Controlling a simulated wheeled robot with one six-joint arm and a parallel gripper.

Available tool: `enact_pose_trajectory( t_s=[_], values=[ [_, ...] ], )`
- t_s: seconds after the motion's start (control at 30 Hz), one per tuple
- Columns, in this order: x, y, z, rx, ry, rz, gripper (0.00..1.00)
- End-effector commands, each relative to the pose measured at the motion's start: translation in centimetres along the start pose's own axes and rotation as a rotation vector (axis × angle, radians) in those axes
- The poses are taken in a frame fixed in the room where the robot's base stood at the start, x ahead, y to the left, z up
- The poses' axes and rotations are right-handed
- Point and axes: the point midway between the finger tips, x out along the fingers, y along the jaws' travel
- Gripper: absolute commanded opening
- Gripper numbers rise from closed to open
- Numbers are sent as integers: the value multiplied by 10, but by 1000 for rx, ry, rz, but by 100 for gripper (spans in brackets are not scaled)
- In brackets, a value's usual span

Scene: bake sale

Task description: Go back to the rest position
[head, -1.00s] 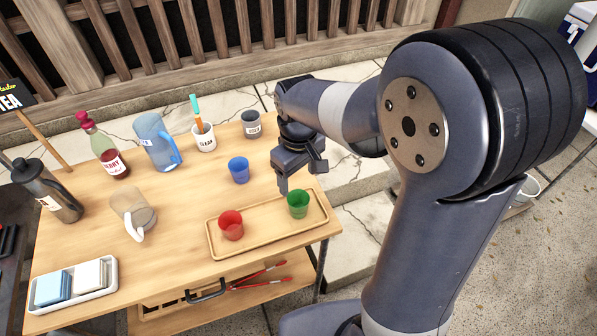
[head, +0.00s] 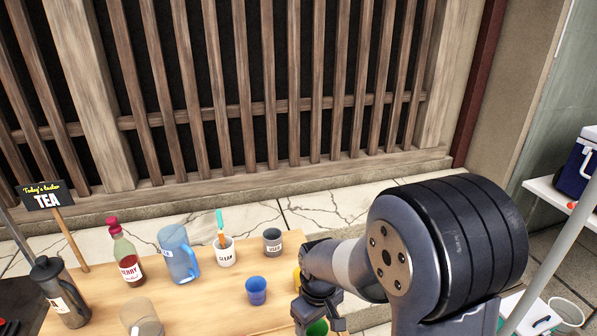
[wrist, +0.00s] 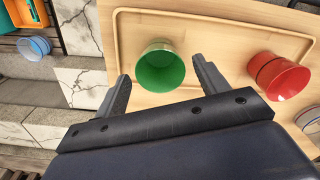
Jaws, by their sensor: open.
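My gripper (wrist: 160,88) is open and empty in the wrist view, with its two fingers apart on either side of the view of a green cup (wrist: 160,68). The green cup stands on a wooden tray (wrist: 215,22), and I cannot tell how far above it the fingers are. A red cup (wrist: 280,76) stands on the same tray to the right. In the head view my gripper (head: 322,318) is low at the bottom edge, partly cut off, with the green cup (head: 317,327) just showing there.
On the wooden table (head: 205,300) stand a blue cup (head: 256,291), a "CLEAN" cup (head: 226,256), a "USED" cup (head: 272,241), a blue pitcher (head: 178,253), a berry bottle (head: 128,262), a dark press (head: 62,297) and a clear pitcher (head: 140,318). A slatted wall (head: 230,100) stands behind.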

Motion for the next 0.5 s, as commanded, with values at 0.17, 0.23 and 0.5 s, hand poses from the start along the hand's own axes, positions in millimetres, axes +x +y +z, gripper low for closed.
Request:
enact_pose_trajectory(
  t_s=[0.17,0.23,0.5],
  values=[
    [32,0,1,0,-5,-2,69],
    [44,-1,1,0,-5,-2,69],
    [22,0,0,0,2,1,69]
  ],
)
